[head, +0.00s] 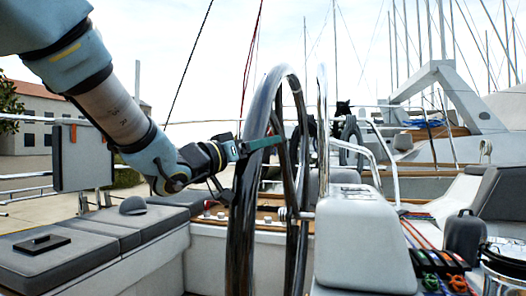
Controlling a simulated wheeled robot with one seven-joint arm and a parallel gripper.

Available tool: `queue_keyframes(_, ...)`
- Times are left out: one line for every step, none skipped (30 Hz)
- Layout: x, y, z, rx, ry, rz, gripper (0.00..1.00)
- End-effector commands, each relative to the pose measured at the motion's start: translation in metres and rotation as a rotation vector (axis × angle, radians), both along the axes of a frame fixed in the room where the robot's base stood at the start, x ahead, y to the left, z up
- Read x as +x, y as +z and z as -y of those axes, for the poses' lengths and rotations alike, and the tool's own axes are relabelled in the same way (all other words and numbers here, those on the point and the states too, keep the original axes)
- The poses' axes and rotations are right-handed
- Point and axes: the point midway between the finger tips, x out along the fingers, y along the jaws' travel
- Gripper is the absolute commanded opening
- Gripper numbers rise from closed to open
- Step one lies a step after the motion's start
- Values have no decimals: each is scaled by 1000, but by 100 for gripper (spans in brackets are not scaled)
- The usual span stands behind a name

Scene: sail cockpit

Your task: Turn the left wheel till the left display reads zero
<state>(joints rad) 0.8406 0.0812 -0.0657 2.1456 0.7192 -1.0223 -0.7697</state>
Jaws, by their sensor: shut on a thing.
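The large steering wheel (240,235) stands in the middle of the head view, seen nearly edge-on, with a shiny metal rim. My arm reaches in from the upper left, and my gripper (262,144) is at the near side of the wheel about halfway up. Its teal fingers are shut on the wheel's rim. The exact grip is partly hidden by the rim. No display reading can be made out in this view.
A white pedestal box (365,245) stands right of the wheel, beside a metal rail (322,130). Cushioned benches (95,240) run along the left. A dark cap-like object (133,205) and a flat black item (42,243) lie on them. Coloured ropes (440,270) and a winch (505,262) are at lower right.

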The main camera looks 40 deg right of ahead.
Motion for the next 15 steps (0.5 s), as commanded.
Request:
queue_keyframes(-3,-15,-3,-6,-1,8,0)
queue_keyframes(-4,-19,-4,-11,-2,11,0)
queue_keyframes(-5,-23,-7,-18,-1,16,0)
queue_keyframes(-6,-27,-8,-24,-1,20,0)
queue_keyframes(-7,-30,-9,-28,-1,23,0)
queue_keyframes(-8,-34,-12,-37,-1,28,0)
queue_keyframes(-9,-37,-13,-43,-1,31,0)
queue_keyframes(-11,-41,-15,-48,-1,35,0)
queue_keyframes(-12,-45,-17,-55,-1,39,0)
queue_keyframes(-13,-49,-18,-60,-1,42,0)
queue_keyframes(-13,-52,-19,-65,-1,47,0)
queue_keyframes(-15,-57,-21,-73,-1,51,0)
queue_keyframes(-16,-60,-23,-78,-1,55,0)
queue_keyframes(-17,-63,-24,-83,-2,58,0)
queue_keyframes(-18,-68,-26,-90,-1,62,0)
